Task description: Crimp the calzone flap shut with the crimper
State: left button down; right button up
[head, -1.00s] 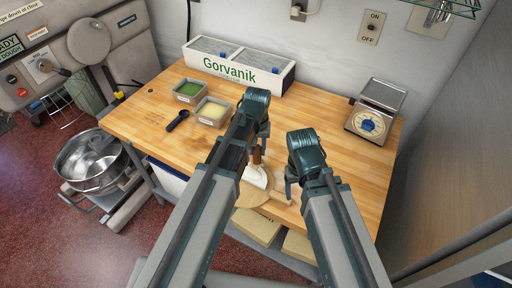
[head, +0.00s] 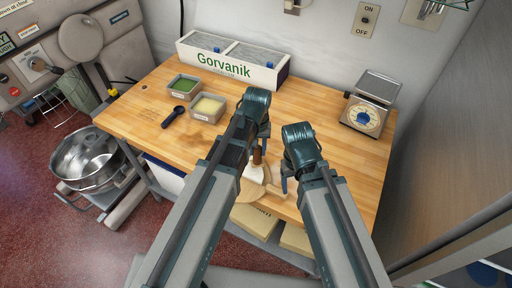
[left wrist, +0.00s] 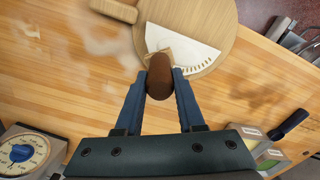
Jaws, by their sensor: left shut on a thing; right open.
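The calzone (left wrist: 190,40) is a pale half-moon on a round wooden board (left wrist: 226,25), with a row of marks along its curved edge at the right. My left gripper (left wrist: 160,78) is shut on the brown handle of the crimper (left wrist: 160,68). The crimper's tan head is at the calzone's edge; contact is unclear. In the head view the crimper handle (head: 257,156) stands below my left gripper (head: 262,143), and the calzone (head: 254,173) is partly hidden by my arm. My right gripper (head: 286,182) is open beside the board's right side, apart from the crimper.
The board's handle (left wrist: 114,10) points right in the head view. A green-filled tub (head: 183,85), a pale-filled tub (head: 208,107) and a dark scoop (head: 173,116) lie left. A scale (head: 366,112) stands right, a Gorvanik box (head: 230,66) behind. Wood between is clear.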

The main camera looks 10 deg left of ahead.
pick_arm(q)
jog(key=shift+s+d, duration=0.65)
jog(key=shift+s, duration=0.15)
jog(key=shift+s+d, duration=0.1)
jog(key=shift+f, duration=0.15)
jog(key=shift+f+b, duration=1.55)
jog(key=shift+b, duration=0.2)
jog(key=shift+r, duration=0.1)
jog(key=shift+r, duration=0.1)
jog(key=shift+r+p, duration=1.4)
jog(key=shift+p, duration=0.2)
